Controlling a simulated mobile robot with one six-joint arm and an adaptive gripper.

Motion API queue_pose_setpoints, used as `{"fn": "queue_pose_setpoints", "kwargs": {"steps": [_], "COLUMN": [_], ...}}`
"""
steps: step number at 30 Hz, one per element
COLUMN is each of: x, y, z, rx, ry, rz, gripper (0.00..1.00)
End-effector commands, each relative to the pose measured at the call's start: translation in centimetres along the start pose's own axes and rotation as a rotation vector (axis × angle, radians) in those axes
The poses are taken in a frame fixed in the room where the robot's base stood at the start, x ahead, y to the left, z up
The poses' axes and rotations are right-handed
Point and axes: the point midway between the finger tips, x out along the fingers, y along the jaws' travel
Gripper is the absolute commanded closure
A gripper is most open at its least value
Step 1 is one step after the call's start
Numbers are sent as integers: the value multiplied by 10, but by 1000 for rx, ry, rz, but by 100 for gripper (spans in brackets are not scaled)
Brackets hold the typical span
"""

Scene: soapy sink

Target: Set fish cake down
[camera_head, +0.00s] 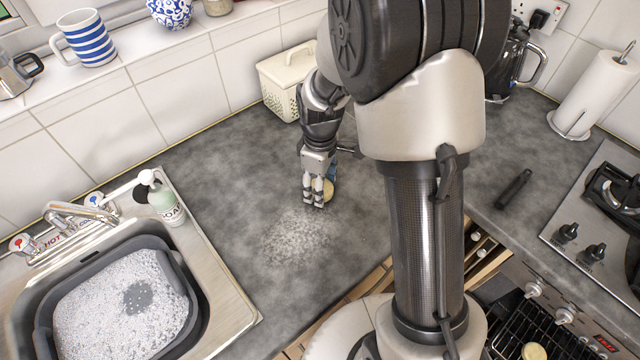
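My gripper (315,198) points down close over the grey worktop, left of centre. A pale yellow rounded thing, which looks like a fish cake (329,190), shows at the right side of its fingers, partly hidden by them. I cannot tell whether the fingers are shut on it or only beside it, or whether it touches the worktop. Another pale yellow round piece (534,351) lies on the dark wire rack at the bottom right, cut off by the picture's edge.
A patch of suds (298,236) lies on the worktop (225,170) just in front of my gripper. The sink with a grey basin (180,262) of foam is at left, with a soap bottle (165,202) beside it. A cream bin (285,78) stands behind; the hob (600,205) is at right.

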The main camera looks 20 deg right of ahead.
Motion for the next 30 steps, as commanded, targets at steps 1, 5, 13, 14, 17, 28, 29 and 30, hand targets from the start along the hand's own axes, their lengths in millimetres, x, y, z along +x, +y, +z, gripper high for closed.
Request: {"fn": "queue_pose_setpoints", "kwargs": {"steps": [1, 5, 13, 14, 17, 28, 29, 30], "x": [0, 4, 3, 3, 3, -8, -12, -19], "y": [0, 0, 0, 0, 0, 0, 0, 1], "z": [0, 0, 0, 0, 0, 0, 0, -1], "rx": [0, 0, 0, 0, 0, 0, 0, 0], "ry": [0, 0, 0, 0, 0, 1, 2, 2], "rz": [0, 0, 0, 0, 0, 1, 2, 3], "gripper": [74, 74, 30, 28, 26, 26, 26, 26]}}
